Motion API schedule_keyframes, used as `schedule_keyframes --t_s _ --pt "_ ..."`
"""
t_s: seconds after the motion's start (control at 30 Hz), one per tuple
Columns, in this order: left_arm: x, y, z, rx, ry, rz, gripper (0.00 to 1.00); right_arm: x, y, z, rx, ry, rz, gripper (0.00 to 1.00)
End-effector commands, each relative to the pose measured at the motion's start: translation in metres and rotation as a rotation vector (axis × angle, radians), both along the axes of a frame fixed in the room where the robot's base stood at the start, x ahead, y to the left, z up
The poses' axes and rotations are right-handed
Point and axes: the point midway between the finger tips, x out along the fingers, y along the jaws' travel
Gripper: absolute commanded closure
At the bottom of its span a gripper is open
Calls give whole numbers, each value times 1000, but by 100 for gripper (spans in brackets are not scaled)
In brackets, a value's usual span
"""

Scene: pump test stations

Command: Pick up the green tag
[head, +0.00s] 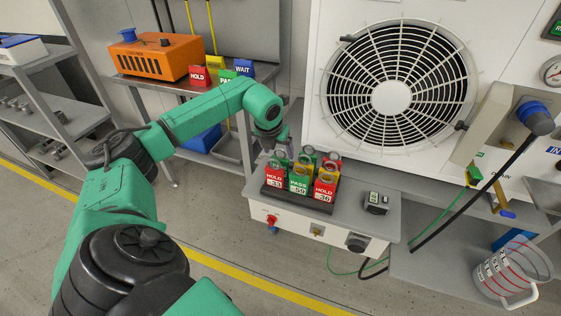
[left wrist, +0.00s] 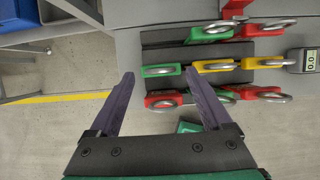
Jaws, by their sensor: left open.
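A dark rack (head: 335,207) on the white bench holds several tags with metal rings. A green PASS tag (head: 299,183) stands in the front row between two red HOLD tags (head: 273,180). Other tags stand behind it, partly hidden. In the left wrist view a green tag (left wrist: 160,71) lies between the fingertips in the picture, and another green tag (left wrist: 210,33) is higher up. My right gripper is out of view.
A small meter (head: 376,203) stands right of the rack. A large fan unit (head: 392,97) rises behind the bench. More tags, including a green PASS one (head: 227,75), stand on the back shelf beside an orange box (head: 155,60). A measuring jug (head: 513,272) is at the lower right.

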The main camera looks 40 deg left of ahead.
Motion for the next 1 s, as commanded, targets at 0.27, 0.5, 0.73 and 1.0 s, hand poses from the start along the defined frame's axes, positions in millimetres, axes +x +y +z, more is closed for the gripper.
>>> schedule_keyframes --t_s 0.27,0.5,0.73,1.0 --pt "15 4 -36 0 2 -1 18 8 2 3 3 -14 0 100" --pt "15 4 -36 0 2 -1 52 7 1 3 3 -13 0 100" --pt "15 4 -35 0 1 0 79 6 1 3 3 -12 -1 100" --pt "16 5 -19 0 -2 1 79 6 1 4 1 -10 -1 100"
